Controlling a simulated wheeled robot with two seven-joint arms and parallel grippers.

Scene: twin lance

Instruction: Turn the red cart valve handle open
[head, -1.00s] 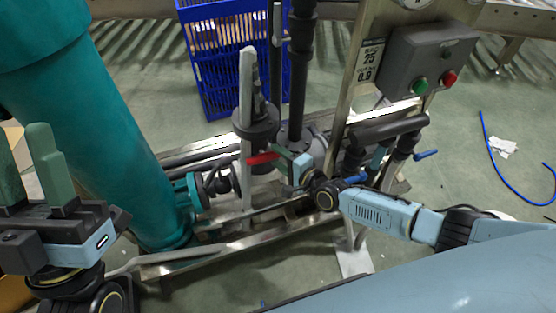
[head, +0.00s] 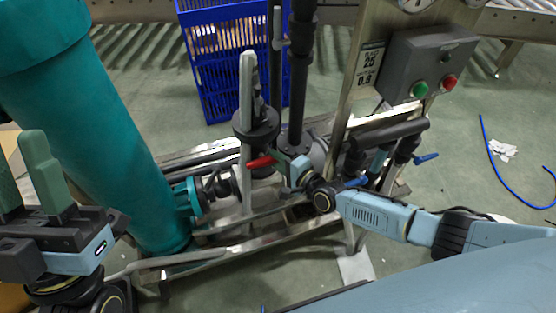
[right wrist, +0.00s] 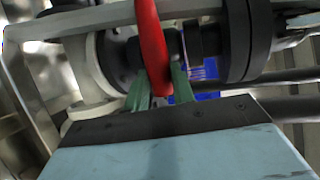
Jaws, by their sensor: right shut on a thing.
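The red valve handle (head: 260,162) is on the dark pipework of the cart, low in the middle of the head view. In the right wrist view the red handle (right wrist: 151,40) runs down between the two green fingers of my right gripper (right wrist: 161,88), which is shut on it. In the head view my right gripper (head: 281,160) reaches the handle from the right; its fingers are small there. My left gripper (head: 28,178) is at the far left, its two green fingers apart, with nothing seen between them.
A large teal cylinder (head: 95,130) stands left of the valve. A dark upright pipe (head: 299,75) and a grey control box (head: 428,62) with green and red buttons stand close to my right arm. Blue crates (head: 225,60) are behind. A blue hose (head: 502,172) lies on the floor at right.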

